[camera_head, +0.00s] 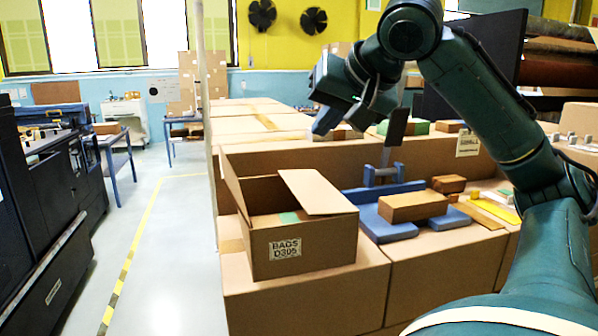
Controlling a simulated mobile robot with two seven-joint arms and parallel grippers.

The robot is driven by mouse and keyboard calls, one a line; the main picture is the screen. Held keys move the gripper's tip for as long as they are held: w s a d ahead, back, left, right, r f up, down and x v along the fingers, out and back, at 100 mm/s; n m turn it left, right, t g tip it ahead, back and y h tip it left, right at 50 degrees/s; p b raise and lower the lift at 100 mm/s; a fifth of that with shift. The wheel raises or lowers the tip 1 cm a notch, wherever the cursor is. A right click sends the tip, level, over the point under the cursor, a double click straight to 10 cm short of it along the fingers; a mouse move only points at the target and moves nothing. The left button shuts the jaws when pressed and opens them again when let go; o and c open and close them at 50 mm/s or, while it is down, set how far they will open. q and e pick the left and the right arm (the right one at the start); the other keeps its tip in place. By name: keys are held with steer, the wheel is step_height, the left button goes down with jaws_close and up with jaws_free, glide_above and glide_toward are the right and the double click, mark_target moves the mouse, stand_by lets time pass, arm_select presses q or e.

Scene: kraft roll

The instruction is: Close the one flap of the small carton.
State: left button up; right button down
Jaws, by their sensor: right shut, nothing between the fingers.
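The small carton (305,245), labelled "BAGS D305", sits on top of larger cartons in the middle of the view. A flat cardboard flap (318,192) slants over its right part. Another cardboard panel (235,182) stands up along its left side. The top is partly open between them, and a green patch shows inside. My right gripper (326,121) is shut and empty, above and behind the carton, apart from it. My left gripper is not in view.
Blue pads with a small brown box (412,206) lie right of the carton. A blue stand with an upright dark plate (396,128) is behind them. Large cartons (310,305) form the surface. A clear floor aisle (170,260) runs at left, beside dark machinery (45,200).

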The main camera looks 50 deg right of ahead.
steer(key=n+g+h+p, duration=0.1)
steer(key=n, duration=0.1)
glide_above(291, 187)
steer(key=s, duration=0.3)
steer(key=f, duration=0.5)
steer(key=a+f, duration=0.1)
steer(key=f, duration=0.1)
steer(key=shift+w+f, duration=0.15)
steer(key=shift+w, duration=0.05)
step_height(291, 187, down, 2)
steer(key=shift+a+f, duration=0.1)
steer(key=shift+f, duration=0.8)
